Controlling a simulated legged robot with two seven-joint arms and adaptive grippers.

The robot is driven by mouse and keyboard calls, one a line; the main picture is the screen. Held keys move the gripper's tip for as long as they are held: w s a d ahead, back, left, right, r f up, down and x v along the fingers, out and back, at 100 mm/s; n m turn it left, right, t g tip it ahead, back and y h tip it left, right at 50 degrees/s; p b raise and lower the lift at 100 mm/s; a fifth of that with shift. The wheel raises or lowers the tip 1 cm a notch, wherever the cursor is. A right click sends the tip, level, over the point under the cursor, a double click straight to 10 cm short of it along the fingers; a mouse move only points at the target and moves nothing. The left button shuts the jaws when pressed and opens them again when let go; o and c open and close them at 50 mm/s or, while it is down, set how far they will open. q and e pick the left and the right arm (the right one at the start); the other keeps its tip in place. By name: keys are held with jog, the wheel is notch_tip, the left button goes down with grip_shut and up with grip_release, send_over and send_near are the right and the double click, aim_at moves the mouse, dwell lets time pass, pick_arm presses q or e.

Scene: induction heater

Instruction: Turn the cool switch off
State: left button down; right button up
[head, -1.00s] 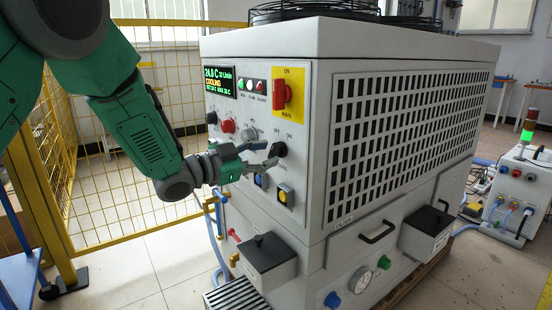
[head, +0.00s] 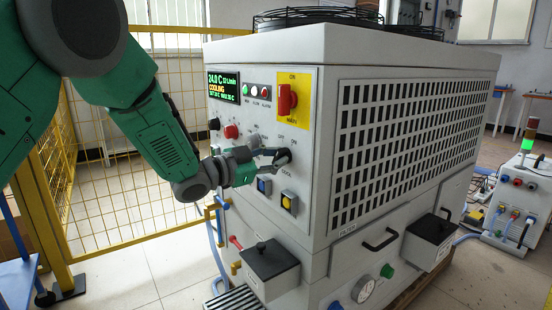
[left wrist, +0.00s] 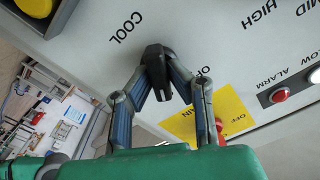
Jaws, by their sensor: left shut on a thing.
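The cool switch (head: 283,157) is a black rotary knob on the front panel of the light grey chiller, with OFF and ON printed above it and COOL below. It also shows in the left wrist view (left wrist: 154,66), with COOL printed beside it. My left gripper (head: 274,156) reaches it from the left, its fingers shut on the knob. In the left wrist view the two fingertips (left wrist: 159,76) press against both sides of the knob. The display (head: 224,86) shows 24.0 C and COOLING. My right gripper is not in view.
A red main switch (head: 287,99) on a yellow plate is above. A red knob (head: 231,131), a blue button (head: 264,185) and a yellow button (head: 289,203) are close by. A yellow mesh fence (head: 120,170) stands at the left.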

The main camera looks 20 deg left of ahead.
pick_arm(q)
jog(key=shift+r+p, duration=0.15)
jog(key=shift+p, duration=0.35)
jog(key=n+p, duration=0.2)
jog(key=p, duration=0.1)
jog(key=n+p, duration=0.3)
jog(key=p, duration=0.1)
jog(key=shift+w+a+r, duration=0.1)
jog(key=shift+r, duration=0.05)
jog(key=shift+n+p, duration=1.4)
jog(key=shift+p, duration=0.3)
